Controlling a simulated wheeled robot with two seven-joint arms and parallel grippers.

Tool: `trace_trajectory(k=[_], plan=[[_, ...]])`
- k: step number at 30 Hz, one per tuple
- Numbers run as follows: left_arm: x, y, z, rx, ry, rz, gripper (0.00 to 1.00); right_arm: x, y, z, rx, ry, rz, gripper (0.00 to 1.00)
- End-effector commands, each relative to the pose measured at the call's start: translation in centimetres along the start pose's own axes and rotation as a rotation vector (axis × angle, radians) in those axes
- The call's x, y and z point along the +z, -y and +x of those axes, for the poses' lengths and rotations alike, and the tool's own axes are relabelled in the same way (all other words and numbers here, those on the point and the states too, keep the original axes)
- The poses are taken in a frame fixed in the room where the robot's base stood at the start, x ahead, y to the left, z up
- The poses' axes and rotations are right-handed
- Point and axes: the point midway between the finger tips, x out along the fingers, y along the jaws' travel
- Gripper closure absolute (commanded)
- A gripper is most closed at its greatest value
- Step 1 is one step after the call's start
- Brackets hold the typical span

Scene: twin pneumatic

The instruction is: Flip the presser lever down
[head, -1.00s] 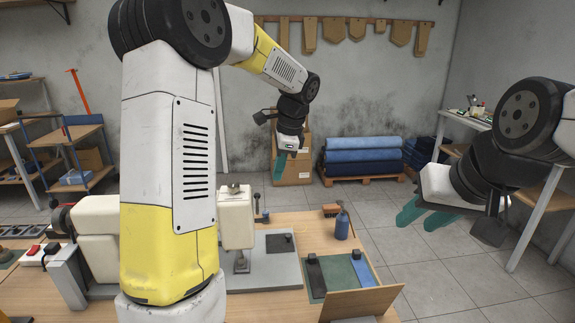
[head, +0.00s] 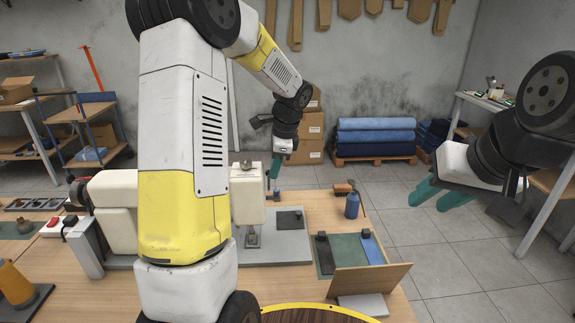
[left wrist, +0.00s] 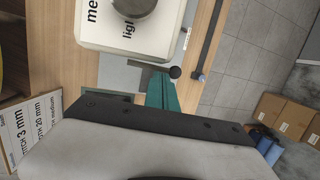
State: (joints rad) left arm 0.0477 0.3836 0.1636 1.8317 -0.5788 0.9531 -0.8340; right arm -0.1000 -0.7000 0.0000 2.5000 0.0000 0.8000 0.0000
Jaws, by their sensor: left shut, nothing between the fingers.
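The white sewing machine head (head: 249,192) stands on the wooden table, with its presser foot (head: 252,240) below it over the grey bed. The left wrist view shows the top of the head (left wrist: 140,25) and the presser lever, a thin dark stem ending in a black ball knob (left wrist: 175,72). My left gripper (head: 274,168) is shut and empty, pointing down just right of the head. Its teal fingers (left wrist: 162,94) are close by the knob; I cannot tell if they touch it. My right gripper (head: 441,194) is open and empty, held away at the right.
A blue bottle (head: 352,205) and an orange-brown brush (head: 343,187) stand right of the machine. A green mat with dark and blue strips (head: 347,252) and a tilted wooden board (head: 370,280) lie nearer. Cardboard boxes and rolled blue cloth are at the back wall.

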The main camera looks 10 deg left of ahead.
Motion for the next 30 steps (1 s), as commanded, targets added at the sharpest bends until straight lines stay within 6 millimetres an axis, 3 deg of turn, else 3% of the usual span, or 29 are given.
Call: trace_trajectory(k=[7, 17, 30], plan=[[0.3, 0.4, 1.6, 0.093, 0.0, 0.018, 1.0, 0.0, 0.0, 0.0, 0.0, 0.0, 0.0, 0.64], [0.3, 0.4, 1.9, 0.092, 0.0, 0.018, 1.0, 0.0, 0.0, 0.0, 0.0, 0.0, 0.0, 0.64], [0.7, 0.8, 0.3, 0.089, 0.0, 0.017, 1.0, 0.0, 0.0, 0.0, 0.0, 0.0, 0.0, 0.64]])
